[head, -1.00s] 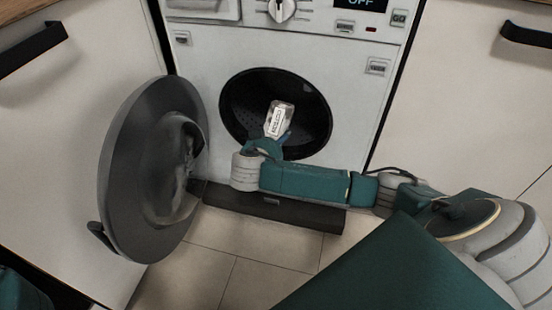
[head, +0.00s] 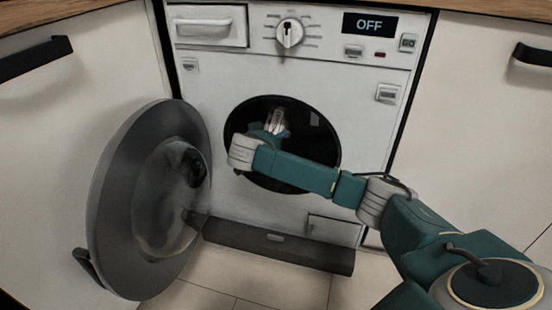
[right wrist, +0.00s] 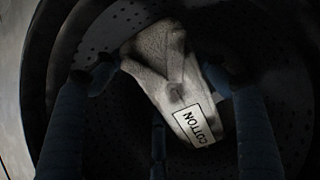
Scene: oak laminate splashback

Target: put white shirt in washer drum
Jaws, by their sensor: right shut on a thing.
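The white shirt (head: 279,120) is a small pale bundle inside the dark drum (head: 322,148) of the white washer. In the right wrist view the shirt (right wrist: 160,62) carries a label reading COTTON. My right gripper (head: 272,130) reaches through the round opening and is shut on the shirt. The wrist view shows its dark fingers on both sides of the cloth, with the perforated drum wall (right wrist: 80,125) around them. My left gripper is out of view.
The round grey door (head: 130,205) stands wide open at the left of the opening. White cabinets with black handles (head: 35,58) flank the washer. Pale tiled floor (head: 215,285) lies in front.

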